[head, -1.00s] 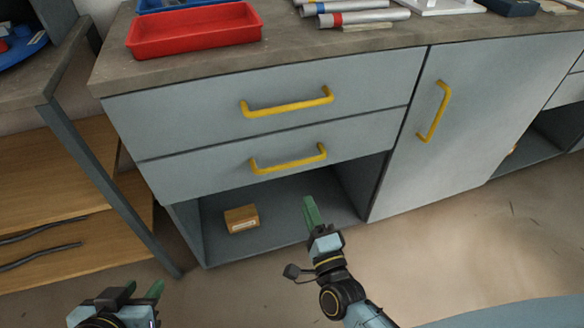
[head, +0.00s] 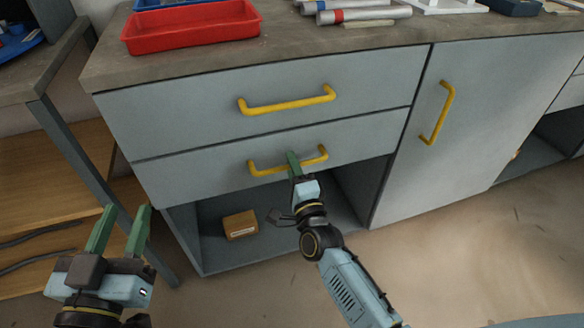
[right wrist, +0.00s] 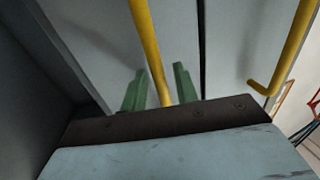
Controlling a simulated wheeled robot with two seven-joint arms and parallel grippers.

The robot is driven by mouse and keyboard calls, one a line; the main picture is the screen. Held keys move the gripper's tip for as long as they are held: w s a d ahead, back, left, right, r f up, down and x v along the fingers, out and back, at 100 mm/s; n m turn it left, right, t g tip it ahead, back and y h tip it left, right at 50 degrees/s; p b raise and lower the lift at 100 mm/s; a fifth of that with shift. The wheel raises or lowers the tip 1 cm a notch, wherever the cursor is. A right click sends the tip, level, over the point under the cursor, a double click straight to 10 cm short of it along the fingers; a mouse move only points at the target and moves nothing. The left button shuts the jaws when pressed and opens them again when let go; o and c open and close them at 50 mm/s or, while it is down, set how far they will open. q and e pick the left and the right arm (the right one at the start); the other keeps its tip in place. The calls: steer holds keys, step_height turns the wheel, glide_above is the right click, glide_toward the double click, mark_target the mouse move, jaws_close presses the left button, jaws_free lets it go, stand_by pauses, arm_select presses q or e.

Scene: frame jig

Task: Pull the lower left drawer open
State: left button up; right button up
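The lower left drawer (head: 200,178) is a grey front under the upper drawer (head: 200,115), and it looks closed. Its yellow bar handle (head: 265,170) runs across the front. My right gripper (head: 292,160) is at the middle of this handle. In the right wrist view the yellow handle (right wrist: 151,50) passes between the two green fingers of the right gripper (right wrist: 158,88). The fingers stand apart on either side of the bar, with gaps showing. My left gripper (head: 119,222) is open and empty at the lower left, away from the drawers.
A cupboard door (head: 470,120) with a vertical yellow handle (head: 438,112) is right of the drawers. An open shelf below holds a small brown box (head: 240,225). A red tray (head: 190,27) is on the worktop. A table leg (head: 85,165) stands at left.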

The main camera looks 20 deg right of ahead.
steer(key=shift+w, duration=0.2)
jaws_close()
steer(key=shift+s, duration=0.1)
